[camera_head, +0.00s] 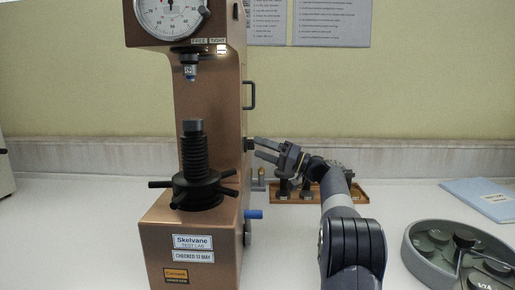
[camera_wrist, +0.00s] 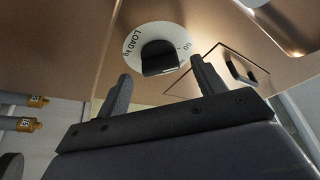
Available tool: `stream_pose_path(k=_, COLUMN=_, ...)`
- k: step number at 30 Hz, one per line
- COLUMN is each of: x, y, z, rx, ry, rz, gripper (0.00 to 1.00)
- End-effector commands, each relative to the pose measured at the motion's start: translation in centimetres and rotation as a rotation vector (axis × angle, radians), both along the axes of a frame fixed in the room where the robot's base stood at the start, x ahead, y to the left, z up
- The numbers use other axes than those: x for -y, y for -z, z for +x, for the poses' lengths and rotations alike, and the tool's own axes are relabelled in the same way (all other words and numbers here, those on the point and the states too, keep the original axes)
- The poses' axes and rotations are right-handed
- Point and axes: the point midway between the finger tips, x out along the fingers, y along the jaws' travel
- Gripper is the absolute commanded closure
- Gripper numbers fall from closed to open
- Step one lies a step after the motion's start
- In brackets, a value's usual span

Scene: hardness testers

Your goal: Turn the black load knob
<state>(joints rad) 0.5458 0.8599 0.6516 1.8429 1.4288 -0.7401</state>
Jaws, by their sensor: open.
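The black load knob (camera_wrist: 160,58) sits on a round white dial marked "LOAD kg" on the side of the copper-coloured hardness tester (camera_wrist: 90,35). In the wrist view my gripper (camera_wrist: 160,78) has its two fingers apart, one to the left and one to the right of the knob, and nothing is between them. Whether the fingertips reach around the knob or stop short of it, I cannot tell. In the head view my gripper (camera_head: 262,149) is at the right side of the tester (camera_head: 210,120), pointing left at it. The knob's face is hidden there.
A blue-ended lever (camera_head: 253,214) sticks out low on the tester's right side. A black handle (camera_head: 250,95) is above my gripper. A wooden tray (camera_head: 350,196) lies behind my arm. A round grey tray (camera_head: 425,262) with dark pieces and a blue booklet (camera_head: 485,198) are at the right.

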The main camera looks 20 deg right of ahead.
Motion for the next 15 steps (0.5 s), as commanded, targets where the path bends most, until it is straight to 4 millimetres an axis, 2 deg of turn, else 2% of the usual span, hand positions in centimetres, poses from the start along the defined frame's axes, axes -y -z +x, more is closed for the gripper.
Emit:
stream_pose_path(k=3, x=2.1, y=0.6, z=-1.5, rx=-0.003, ry=0.005, rz=0.002, gripper=0.35)
stream_pose_path(k=9, x=4.9, y=1.7, z=-3.8, rx=-0.002, ry=0.004, rz=0.002, gripper=0.35)
stream_pose_path(k=15, x=6.3, y=2.3, z=-5.1, rx=-0.001, ry=0.000, rz=0.000, gripper=0.35)
